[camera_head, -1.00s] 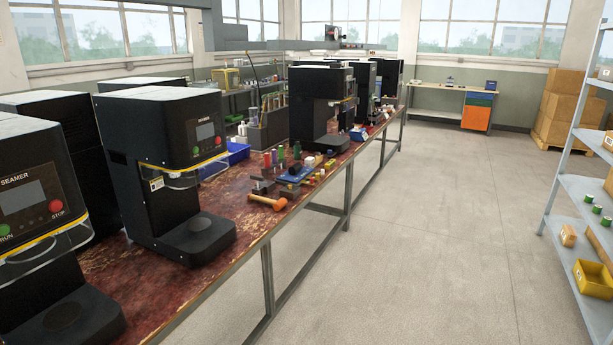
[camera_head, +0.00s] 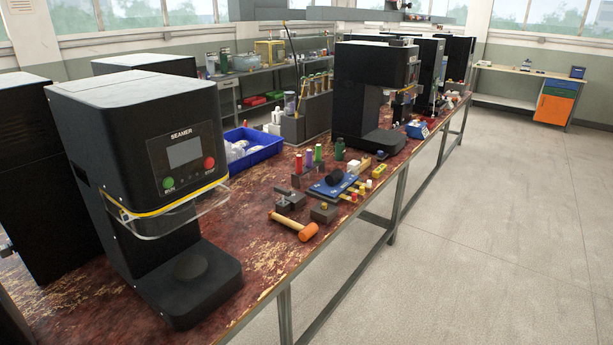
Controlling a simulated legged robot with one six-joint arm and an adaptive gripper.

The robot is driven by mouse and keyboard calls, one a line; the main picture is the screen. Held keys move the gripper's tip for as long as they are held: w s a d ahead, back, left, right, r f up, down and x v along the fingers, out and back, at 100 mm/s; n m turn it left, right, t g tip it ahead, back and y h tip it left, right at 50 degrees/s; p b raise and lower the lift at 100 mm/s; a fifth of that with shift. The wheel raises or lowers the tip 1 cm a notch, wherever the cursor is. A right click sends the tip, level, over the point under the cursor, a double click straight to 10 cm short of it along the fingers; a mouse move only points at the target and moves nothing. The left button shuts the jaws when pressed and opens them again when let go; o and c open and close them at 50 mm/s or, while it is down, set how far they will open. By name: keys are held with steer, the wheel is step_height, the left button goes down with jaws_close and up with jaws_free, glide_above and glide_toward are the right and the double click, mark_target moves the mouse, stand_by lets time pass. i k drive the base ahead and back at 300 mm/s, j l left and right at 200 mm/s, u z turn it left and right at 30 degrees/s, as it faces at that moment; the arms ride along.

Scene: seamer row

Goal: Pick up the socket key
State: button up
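I cannot single out the socket key among the small things on the worn red bench (camera_head: 262,262). A blue plate (camera_head: 322,188) carries a dark round part (camera_head: 335,176). Several small red, white and yellow pieces (camera_head: 362,187) lie beside the plate. A mallet (camera_head: 308,232) with an orange head and wooden handle lies near the bench's front edge. Dark metal blocks (camera_head: 323,212) sit near it. Red, purple and green upright cylinders (camera_head: 318,153) stand behind the plate. A yellow bar (camera_head: 379,171) lies to the right. My gripper is not in view.
A black seamer (camera_head: 130,130) stands close on the left and another (camera_head: 362,85) beyond the small things. A blue bin (camera_head: 262,150) with white items sits between them. Open floor (camera_head: 490,230) lies to the right of the bench. A drawer workbench (camera_head: 553,105) stands far right.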

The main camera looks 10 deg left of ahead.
mark_target(277, 189)
steer(key=i+z, duration=0.1)
steer(key=i, duration=1.2)
steer(key=i+u, duration=0.5)
steer(key=u, duration=0.25)
steer(key=i+l+u, duration=0.2)
steer(key=u, duration=0.15)
steer(key=i+l+u, duration=0.1)
steer(key=i+u, duration=0.15)
steer(key=u, duration=0.2)
steer(key=i+l+u, duration=0.2)
steer(key=u, duration=0.2)
steer(key=i, duration=0.05)
